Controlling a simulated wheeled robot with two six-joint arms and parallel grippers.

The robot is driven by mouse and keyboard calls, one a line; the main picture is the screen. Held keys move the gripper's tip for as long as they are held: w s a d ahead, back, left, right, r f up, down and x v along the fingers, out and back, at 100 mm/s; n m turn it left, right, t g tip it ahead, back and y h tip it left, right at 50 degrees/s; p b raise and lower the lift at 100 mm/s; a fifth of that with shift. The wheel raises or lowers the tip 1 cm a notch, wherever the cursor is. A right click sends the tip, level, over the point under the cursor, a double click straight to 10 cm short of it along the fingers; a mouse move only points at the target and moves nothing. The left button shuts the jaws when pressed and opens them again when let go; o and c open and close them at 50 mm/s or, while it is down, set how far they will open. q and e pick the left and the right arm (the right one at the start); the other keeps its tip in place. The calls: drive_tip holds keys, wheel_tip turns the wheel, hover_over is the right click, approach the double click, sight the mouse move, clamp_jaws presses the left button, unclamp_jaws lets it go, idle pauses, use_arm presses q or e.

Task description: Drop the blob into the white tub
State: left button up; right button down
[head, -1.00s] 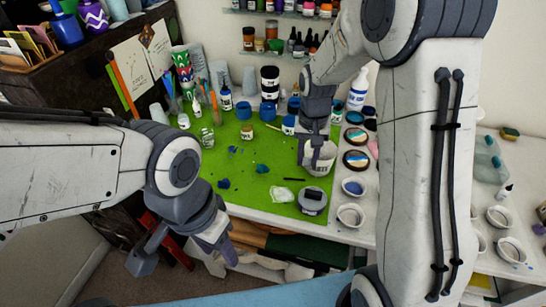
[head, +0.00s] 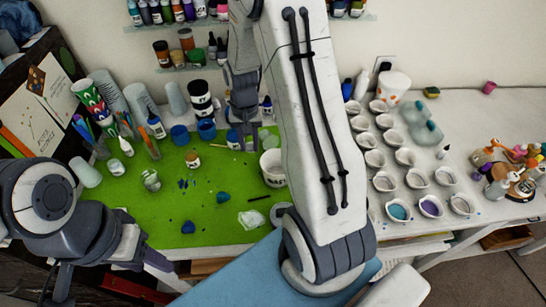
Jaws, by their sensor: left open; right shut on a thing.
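The white tub (head: 274,175) stands upright at the right side of the green mat (head: 150,210), partly hidden behind my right arm. My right gripper (head: 246,138) is shut above the mat, to the left of and behind the tub in the picture. What it holds is too small and hidden to make out. Two blue blobs lie on the mat, one near the middle (head: 222,197) and one nearer the front (head: 188,227). My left gripper (head: 158,262) is open and low at the mat's front left, away from the tub.
Blue pots (head: 180,135), bottles and stacked cups (head: 138,100) crowd the mat's back. Several small white cups (head: 384,181) fill the table to the right. The mat's middle is mostly free.

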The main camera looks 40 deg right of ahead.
use_arm(q)
wheel_tip(320, 180, up, 6)
drive_tip(key=p, duration=0.4)
use_arm(e)
drive_tip(key=s+d+r+m, duration=0.1)
drive_tip(key=s+d+m, duration=0.3)
drive_tip(key=s+d, duration=0.25)
use_arm(q)
wheel_tip(320, 180, down, 5)
drive_tip(key=b, duration=0.5)
drive_tip(key=shift+d, duration=0.1)
use_arm(e)
drive_tip(key=f, duration=0.4)
drive_tip(key=d+f, duration=0.1)
drive_tip(key=f, duration=0.1)
drive_tip(key=shift+w, duration=0.2)
drive_tip(key=shift+r, duration=0.1)
drive_tip(key=c, duration=0.5)
unclamp_jaws()
use_arm(q)
drive_tip(key=shift+f+b, duration=0.9)
drive_tip(key=shift+b, duration=0.05)
use_arm(e)
wheel_tip(320, 180, up, 10)
drive_tip(key=shift+r, duration=0.25)
